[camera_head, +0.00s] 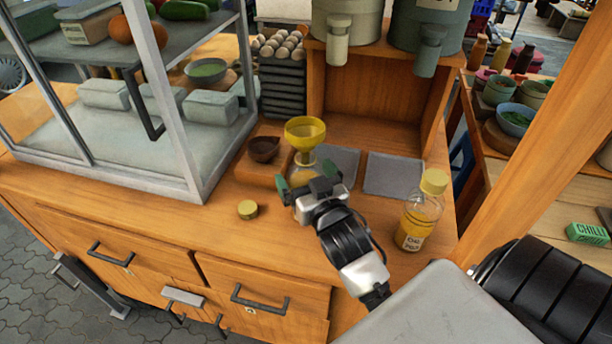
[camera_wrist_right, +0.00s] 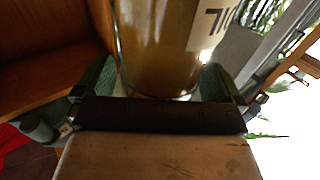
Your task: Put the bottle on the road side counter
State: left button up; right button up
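A glass bottle (camera_head: 299,205) with a yellow funnel (camera_head: 305,131) over its neck stands on the wooden counter, mostly hidden by my right gripper (camera_head: 308,180). The green fingers lie on either side of this bottle. In the right wrist view the labelled amber bottle (camera_wrist_right: 165,50) fills the space between the fingers, which appear to touch both sides. A second oil bottle (camera_head: 419,218) with a yellow cap stands upright on the counter, right of the gripper and apart from it. My left gripper is not in view.
A loose yellow cap (camera_head: 248,209) and a dark bowl (camera_head: 264,149) are left of the gripper. Grey mats (camera_head: 394,174) lie behind. A glass case (camera_head: 180,120) closes off the left. A wooden post (camera_head: 545,140) and a side counter (camera_head: 545,185) with bowls are at right.

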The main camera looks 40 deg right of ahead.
jog(key=shift+a+f+g, duration=0.1)
jog(key=shift+f+g, duration=0.2)
jog(key=shift+f, duration=0.5)
jog(key=shift+r+p, duration=0.35)
jog(key=shift+r, duration=0.25)
jog(key=v, duration=1.1)
jog(key=shift+s+b, duration=0.35)
